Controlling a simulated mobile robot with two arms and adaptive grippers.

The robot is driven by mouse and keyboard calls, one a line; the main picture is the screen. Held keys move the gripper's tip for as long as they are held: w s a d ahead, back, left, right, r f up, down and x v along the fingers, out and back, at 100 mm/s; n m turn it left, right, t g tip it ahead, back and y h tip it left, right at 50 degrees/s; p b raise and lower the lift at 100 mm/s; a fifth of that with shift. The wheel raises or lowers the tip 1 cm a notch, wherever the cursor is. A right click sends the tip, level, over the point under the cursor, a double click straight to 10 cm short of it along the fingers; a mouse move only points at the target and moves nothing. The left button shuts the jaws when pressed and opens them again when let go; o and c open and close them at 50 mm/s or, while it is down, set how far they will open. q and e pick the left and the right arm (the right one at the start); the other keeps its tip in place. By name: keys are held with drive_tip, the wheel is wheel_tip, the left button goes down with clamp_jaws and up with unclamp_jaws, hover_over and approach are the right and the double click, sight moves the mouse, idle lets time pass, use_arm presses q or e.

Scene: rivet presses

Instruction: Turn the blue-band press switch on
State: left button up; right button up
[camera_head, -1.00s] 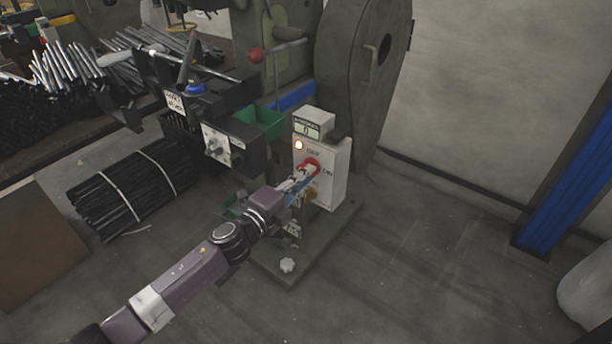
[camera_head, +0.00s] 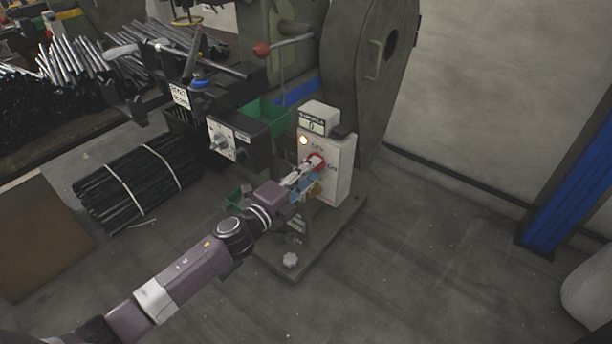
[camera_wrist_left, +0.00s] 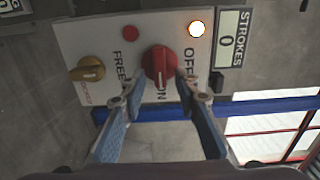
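The blue-band press (camera_head: 366,75) is a grey-green machine with a blue strip low on its body. Its pale switch box (camera_head: 340,165) carries a red rotary switch (camera_wrist_left: 159,62). In the left wrist view the switch's white mark points down towards the "ON" label; "OFF" is to its right. My left gripper (camera_head: 303,172) is at the box front. In the wrist view its fingertips (camera_wrist_left: 157,84) straddle the red switch, apart, with a small gap at the left; contact at the right tip is unclear. My right gripper is not in view.
A lit lamp (camera_wrist_left: 197,29) sits beside the strokes display (camera_wrist_left: 228,41), which reads 0. A yellow knob (camera_wrist_left: 88,69) is on the same panel. A green bin (camera_head: 262,117) and a black control box (camera_head: 236,140) are left of the switch box.

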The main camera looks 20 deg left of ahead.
use_arm(q)
drive_tip(key=v, duration=1.2)
idle(0.3)
